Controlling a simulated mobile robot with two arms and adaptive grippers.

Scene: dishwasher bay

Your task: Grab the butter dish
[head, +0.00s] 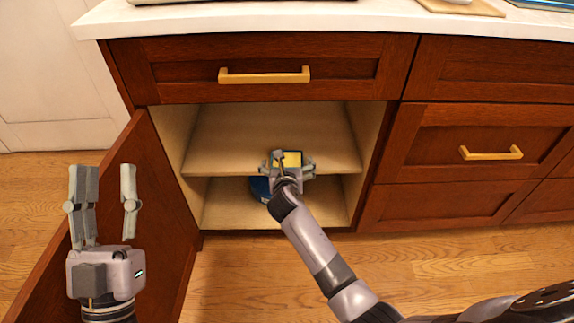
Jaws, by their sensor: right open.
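A small yellow thing with a dark blue edge (292,158), likely the butter dish, shows on the upper shelf of the open cabinet. My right gripper (287,165) is open at it, with a finger on either side. The gripper hides much of the dish, and I cannot tell whether the fingers touch it. My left gripper (105,188) is open and empty at the left, in front of the open cabinet door.
The cabinet shelf (220,155) is otherwise clear. A blue round thing (260,188) sits below, partly hidden by my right arm. The open door (165,215) stands at the left. A closed drawer (265,70) and the white countertop (330,15) are above.

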